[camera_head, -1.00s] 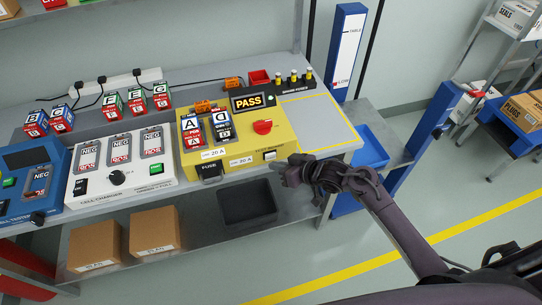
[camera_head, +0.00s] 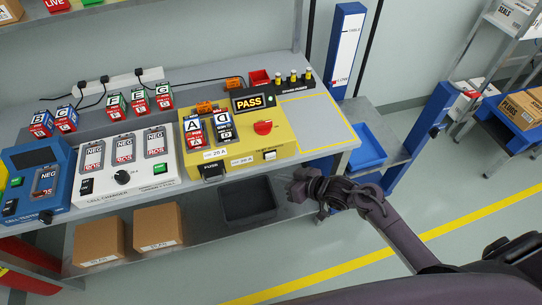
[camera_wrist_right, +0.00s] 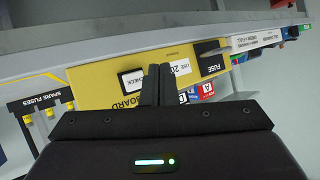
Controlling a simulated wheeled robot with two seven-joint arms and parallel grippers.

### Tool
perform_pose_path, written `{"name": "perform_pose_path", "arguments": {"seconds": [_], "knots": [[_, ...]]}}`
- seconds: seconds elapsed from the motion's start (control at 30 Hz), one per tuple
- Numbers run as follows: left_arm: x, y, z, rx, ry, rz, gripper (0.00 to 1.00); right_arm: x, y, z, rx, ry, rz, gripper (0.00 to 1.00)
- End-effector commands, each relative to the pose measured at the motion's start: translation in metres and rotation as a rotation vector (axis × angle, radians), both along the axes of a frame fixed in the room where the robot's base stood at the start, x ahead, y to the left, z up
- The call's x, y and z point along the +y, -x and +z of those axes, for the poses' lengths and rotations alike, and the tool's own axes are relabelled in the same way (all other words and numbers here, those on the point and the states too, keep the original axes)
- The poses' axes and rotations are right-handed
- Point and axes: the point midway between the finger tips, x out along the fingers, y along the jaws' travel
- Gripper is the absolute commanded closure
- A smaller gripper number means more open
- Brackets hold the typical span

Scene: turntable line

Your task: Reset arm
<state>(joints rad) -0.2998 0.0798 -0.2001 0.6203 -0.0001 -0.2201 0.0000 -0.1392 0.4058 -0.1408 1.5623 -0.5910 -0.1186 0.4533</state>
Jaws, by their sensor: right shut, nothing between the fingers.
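My right gripper (camera_head: 294,188) is in front of the bench's front edge, below and right of the yellow test board (camera_head: 262,143). It is shut and empty, apart from everything on the bench. In the right wrist view its two fingers (camera_wrist_right: 156,84) lie together, with the yellow board (camera_wrist_right: 108,88) beyond them. The board's screen (camera_head: 248,101) reads PASS, and two cells marked A (camera_head: 193,131) and D (camera_head: 223,127) sit in it. A red knob (camera_head: 263,127) is on its right part. My left gripper is not in view.
A white cell charger (camera_head: 123,176) and a blue cell tester (camera_head: 38,180) stand left of the board. A dark bin (camera_head: 248,201) and cardboard boxes (camera_head: 98,241) are on the lower shelf. A blue tray (camera_head: 368,152) is at the right. The floor at the right front is clear.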

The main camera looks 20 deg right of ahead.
Motion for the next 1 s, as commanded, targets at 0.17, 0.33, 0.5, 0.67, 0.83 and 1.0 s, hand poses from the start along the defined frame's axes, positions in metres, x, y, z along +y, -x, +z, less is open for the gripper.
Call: {"name": "perform_pose_path", "arguments": {"seconds": [0.17,0.33,0.5,0.67,0.83,1.0], "knots": [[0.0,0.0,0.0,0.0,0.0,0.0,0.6,0.0,0.0,0.0,0.0,0.0,0.0,1.0],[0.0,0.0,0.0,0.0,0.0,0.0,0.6,0.0,0.0,0.0,0.0,0.0,0.0,1.0],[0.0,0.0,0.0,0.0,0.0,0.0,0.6,0.0,0.0,0.0,0.0,0.0,0.0,1.0],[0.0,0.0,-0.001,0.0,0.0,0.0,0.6,-0.003,0.003,-0.013,0.018,0.006,-0.016,1.0],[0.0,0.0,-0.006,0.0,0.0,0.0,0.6,-0.022,0.028,-0.092,0.127,0.059,-0.107,1.0],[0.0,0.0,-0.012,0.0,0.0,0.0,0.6,-0.047,0.095,-0.201,0.301,0.17,-0.212,1.0]]}}
